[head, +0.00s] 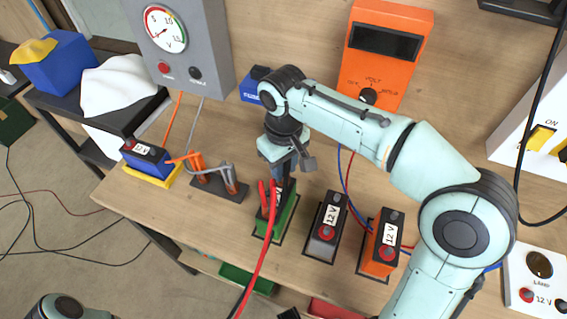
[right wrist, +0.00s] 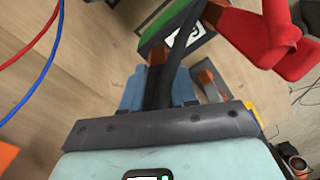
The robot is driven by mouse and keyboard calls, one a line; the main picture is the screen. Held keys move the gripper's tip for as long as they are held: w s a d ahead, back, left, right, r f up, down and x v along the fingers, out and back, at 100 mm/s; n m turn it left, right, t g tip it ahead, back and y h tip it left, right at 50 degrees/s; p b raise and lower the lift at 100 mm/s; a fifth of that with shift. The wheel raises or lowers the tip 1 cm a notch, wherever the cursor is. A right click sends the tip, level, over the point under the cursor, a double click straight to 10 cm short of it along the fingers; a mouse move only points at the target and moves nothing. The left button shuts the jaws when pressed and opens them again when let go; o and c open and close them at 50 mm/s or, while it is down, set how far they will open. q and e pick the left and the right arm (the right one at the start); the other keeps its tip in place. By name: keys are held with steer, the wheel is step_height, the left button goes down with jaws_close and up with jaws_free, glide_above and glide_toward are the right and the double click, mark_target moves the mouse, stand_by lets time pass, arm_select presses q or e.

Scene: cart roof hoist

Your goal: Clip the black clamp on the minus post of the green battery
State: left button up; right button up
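The green battery (head: 284,222) stands on the bench, its label mostly hidden; part of it shows in the right wrist view (right wrist: 160,22). A red clamp (head: 267,198) with a red cable is at the battery's top, and it also shows in the right wrist view (right wrist: 280,40). My right gripper (head: 284,172) is over the battery's far end. In the right wrist view its blue fingers are shut around the black clamp (right wrist: 180,55), which reaches toward the battery top. Whether its jaws touch the minus post is hidden. My left gripper is not in view.
A grey battery (head: 324,232) and an orange battery (head: 378,248) stand to the right. A stand with orange and grey clamps (head: 220,185) and a blue battery (head: 147,157) are to the left. An orange meter (head: 385,50) and a grey voltmeter (head: 185,45) stand behind.

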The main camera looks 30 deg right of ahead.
steer(key=o, duration=0.4)
steer(key=shift+o, duration=0.2)
steer(key=shift+r, duration=0.1)
arm_select(q)
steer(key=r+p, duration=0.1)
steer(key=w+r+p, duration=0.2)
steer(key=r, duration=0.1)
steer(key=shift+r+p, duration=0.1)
steer(key=shift+p, duration=0.25)
arm_select(e)
step_height(320, 180, up, 13)
steer(key=shift+r, duration=0.1)
